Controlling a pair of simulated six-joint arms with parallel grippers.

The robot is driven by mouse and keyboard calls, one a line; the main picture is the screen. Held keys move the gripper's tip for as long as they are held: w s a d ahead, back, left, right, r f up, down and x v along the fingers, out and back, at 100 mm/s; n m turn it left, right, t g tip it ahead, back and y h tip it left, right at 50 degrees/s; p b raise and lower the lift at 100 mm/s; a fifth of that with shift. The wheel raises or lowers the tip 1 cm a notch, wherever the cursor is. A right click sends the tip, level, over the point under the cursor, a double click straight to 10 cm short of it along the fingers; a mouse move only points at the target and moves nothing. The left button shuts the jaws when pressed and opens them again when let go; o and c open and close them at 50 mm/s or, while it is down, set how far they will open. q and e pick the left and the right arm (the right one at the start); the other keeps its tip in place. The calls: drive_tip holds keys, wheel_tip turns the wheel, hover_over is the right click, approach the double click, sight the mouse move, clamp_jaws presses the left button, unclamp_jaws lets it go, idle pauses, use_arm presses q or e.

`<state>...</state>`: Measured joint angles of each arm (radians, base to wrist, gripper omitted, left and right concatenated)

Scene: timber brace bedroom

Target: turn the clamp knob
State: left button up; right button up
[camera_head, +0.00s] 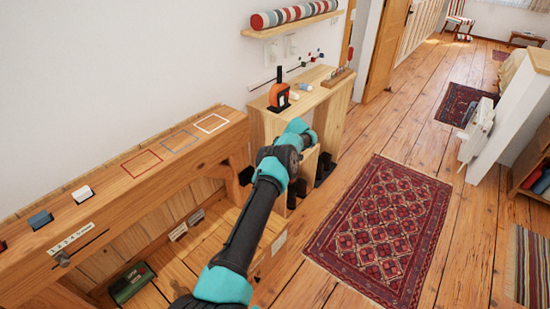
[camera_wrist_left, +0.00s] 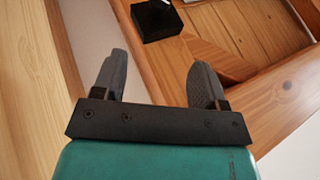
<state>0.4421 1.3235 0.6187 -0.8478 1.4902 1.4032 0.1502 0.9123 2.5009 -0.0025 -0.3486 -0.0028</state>
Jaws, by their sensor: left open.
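My left arm (camera_head: 262,205) reaches from the bottom of the head view to the front of a wooden cabinet (camera_head: 335,110). In the left wrist view my left gripper (camera_wrist_left: 160,66) is open, its two dark fingers apart with nothing between them. A black block (camera_wrist_left: 155,20) lies beyond the fingertips, apart from them. I cannot tell whether it belongs to the clamp. In the head view a small dark knob (camera_head: 62,260) sits at a slot under a numbered label on the timber bench front. I cannot tell whether it is the clamp knob. My right gripper is not in view.
The timber bench top (camera_head: 110,180) has red, blue and white outlined squares and small blocks. A green box (camera_head: 131,283) lies in the recess below. An orange and black device (camera_head: 279,93) stands on the cabinet. A red rug (camera_head: 380,225) covers open floor at right.

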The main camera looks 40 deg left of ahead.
use_arm(q)
drive_tip(key=s+d+f+m+t+y, duration=0.1)
drive_tip(key=s+d+f+m+y, duration=0.1)
drive_tip(key=d+f+m+y, duration=0.1)
drive_tip(key=s+d+f+m+t+y, duration=0.2)
drive_tip(key=s+d+f+m+y, duration=0.1)
drive_tip(key=f+y, duration=0.3)
drive_tip(key=s+d+f+m+t+y, duration=0.1)
drive_tip(key=s+d+f+m+y, duration=0.1)
drive_tip(key=d+f+m+y, duration=0.2)
drive_tip(key=shift+s+d+f+m+t+y, duration=0.15)
drive_tip(key=shift+d+f+m, duration=0.1)
drive_tip(key=shift+f, duration=0.35)
drive_tip(key=shift+s+d+f+m+t+y, duration=0.15)
drive_tip(key=shift+d+f, duration=0.1)
drive_tip(key=shift+f, duration=0.35)
drive_tip(key=shift+a, duration=0.2)
drive_tip(key=a, duration=0.5)
drive_tip(key=s+a, duration=0.1)
drive_tip(key=a, duration=1.1)
drive_tip(key=shift+s, duration=0.2)
drive_tip(key=shift+c, duration=0.4)
